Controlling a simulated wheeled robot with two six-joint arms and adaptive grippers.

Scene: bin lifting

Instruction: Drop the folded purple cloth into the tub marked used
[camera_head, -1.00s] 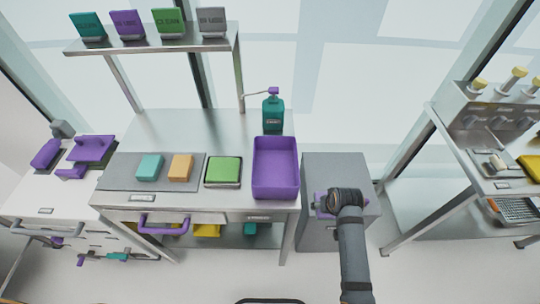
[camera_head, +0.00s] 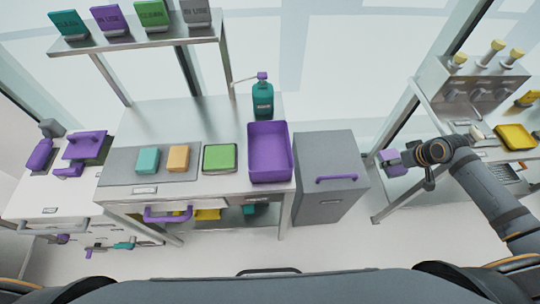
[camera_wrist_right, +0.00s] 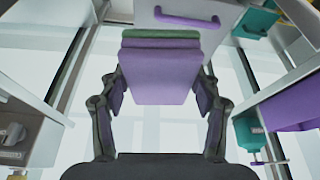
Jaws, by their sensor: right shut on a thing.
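A folded purple cloth (camera_wrist_right: 165,75) with a green strip along its top edge is held between the fingers of my right gripper (camera_wrist_right: 160,92) in the wrist view. In the head view my right gripper (camera_head: 397,160) holds the purple cloth (camera_head: 388,162) in the air, right of the grey cabinet and near the right-hand rack. A purple tub (camera_head: 283,180) stands at the right end of the steel bench, looking empty; I cannot read a mark on it. Part of the tub also shows at the wrist view's right edge (camera_wrist_right: 297,112). My left gripper is out of view.
The grey cabinet (camera_head: 325,198) with a purple handle stands right of the bench. A teal pump bottle (camera_head: 263,100) stands behind the tub. Teal, orange and green blocks sit left of it. Signs (camera_head: 110,18) line the shelf above. A yellow tray (camera_head: 515,137) is on the rack.

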